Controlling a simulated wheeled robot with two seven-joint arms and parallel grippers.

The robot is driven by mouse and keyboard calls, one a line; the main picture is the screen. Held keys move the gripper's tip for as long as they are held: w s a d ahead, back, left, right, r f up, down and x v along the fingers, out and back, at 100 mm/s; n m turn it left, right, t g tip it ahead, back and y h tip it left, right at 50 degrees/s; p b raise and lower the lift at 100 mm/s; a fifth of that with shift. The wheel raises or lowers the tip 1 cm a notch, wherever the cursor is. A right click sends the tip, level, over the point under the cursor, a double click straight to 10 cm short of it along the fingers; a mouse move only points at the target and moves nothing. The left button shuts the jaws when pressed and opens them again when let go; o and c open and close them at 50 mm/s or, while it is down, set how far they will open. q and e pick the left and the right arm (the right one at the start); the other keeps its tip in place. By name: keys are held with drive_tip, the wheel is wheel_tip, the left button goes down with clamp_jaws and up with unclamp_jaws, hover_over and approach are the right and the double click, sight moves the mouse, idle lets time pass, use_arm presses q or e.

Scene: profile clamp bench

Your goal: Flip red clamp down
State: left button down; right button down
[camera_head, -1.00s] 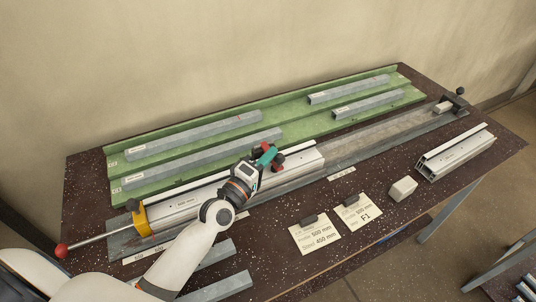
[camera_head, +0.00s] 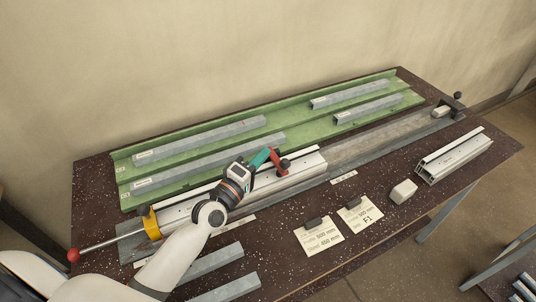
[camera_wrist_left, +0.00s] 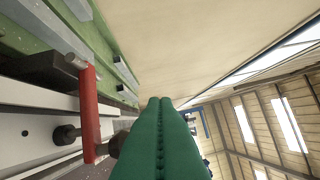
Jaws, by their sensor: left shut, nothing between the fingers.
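The red clamp (camera_head: 279,161) stands at the profile (camera_head: 308,163) in the long fixture on the bench. In the left wrist view its red lever (camera_wrist_left: 89,115) is a straight bar left of my fingers, with a grey handle end and dark round knobs near it. My left gripper (camera_head: 262,157) has green fingers. They are shut with nothing between them, close beside the red lever on its left in the head view. The fingers also fill the bottom middle of the left wrist view (camera_wrist_left: 158,135). Whether they touch the lever I cannot tell. My right gripper is not in view.
A green rack (camera_head: 230,150) with several grey bars lies behind the fixture. A yellow clamp block (camera_head: 151,224) with a red-knobbed rod (camera_head: 73,255) is at the left end. Two label cards (camera_head: 322,236), a white block (camera_head: 403,192) and a short profile (camera_head: 453,157) lie in front.

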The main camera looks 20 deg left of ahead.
use_arm(q)
drive_tip(key=s+a+f, duration=0.1)
drive_tip(key=s+f+b, duration=0.1)
drive_tip(key=s, duration=0.1)
drive_tip(key=s+a+f+b, duration=0.1)
drive_tip(key=shift+s+a, duration=0.15)
drive_tip(key=shift+a, duration=0.2)
drive_tip(key=shift+s+a+f+b, duration=0.1)
drive_tip(key=shift+s+a+b, duration=0.3)
drive_tip(key=shift+s, duration=0.1)
drive_tip(key=shift+d, duration=0.1)
